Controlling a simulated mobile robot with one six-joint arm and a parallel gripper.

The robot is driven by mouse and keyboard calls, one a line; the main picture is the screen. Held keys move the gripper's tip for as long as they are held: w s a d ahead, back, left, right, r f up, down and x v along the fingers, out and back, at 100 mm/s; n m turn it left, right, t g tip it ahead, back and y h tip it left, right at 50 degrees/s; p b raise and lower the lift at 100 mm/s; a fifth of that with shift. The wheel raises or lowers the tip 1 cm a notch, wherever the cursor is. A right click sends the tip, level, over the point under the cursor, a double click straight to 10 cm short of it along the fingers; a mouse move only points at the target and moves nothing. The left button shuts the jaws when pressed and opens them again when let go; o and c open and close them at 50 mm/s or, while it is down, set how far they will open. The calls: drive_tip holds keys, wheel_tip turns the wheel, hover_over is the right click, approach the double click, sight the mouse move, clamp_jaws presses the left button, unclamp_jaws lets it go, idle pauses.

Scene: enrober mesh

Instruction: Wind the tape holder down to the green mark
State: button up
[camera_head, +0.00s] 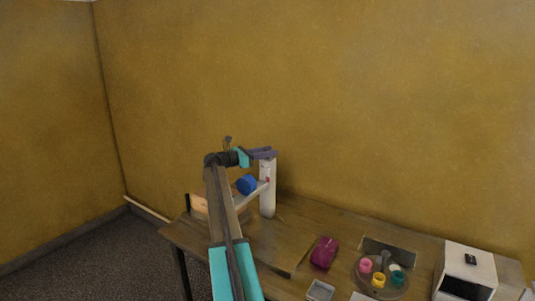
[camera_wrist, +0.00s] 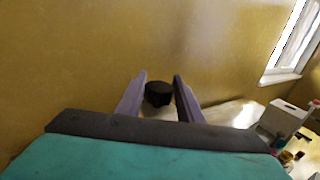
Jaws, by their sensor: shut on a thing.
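A white upright post (camera_head: 267,200) stands on the table. The tape holder (camera_head: 251,194) juts from it to the left, with a blue roll (camera_head: 246,184) on it, partly behind my arm. A small reddish mark shows on the post near the holder's height. I cannot make out a green mark. My gripper (camera_head: 265,153) is at the top of the post, its purple fingers above the holder. In the wrist view a black knob (camera_wrist: 158,94) sits between the two fingers, and my gripper is shut on it.
On the wooden table (camera_head: 330,215), a magenta object (camera_head: 324,252), a small grey tray (camera_head: 319,290), a round grey tray (camera_head: 362,283) with coloured jars and a white box (camera_head: 468,262) stand to the right. A yellow wall (camera_head: 350,110) is behind. The table just right of the post is clear.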

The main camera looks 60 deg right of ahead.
drive_tip(key=shift+m+g+y, duration=0.5)
drive_tip(key=shift+m+g, duration=0.1)
drive_tip(key=shift+g, duration=0.2)
drive_tip(key=o, duration=1.1)
drive_tip(key=shift+c, duration=0.2)
drive_tip(key=b+v, duration=0.4)
drive_tip(key=v, duration=0.9)
drive_tip(key=shift+w+a, duration=0.15)
drive_tip(key=shift+a, duration=0.25)
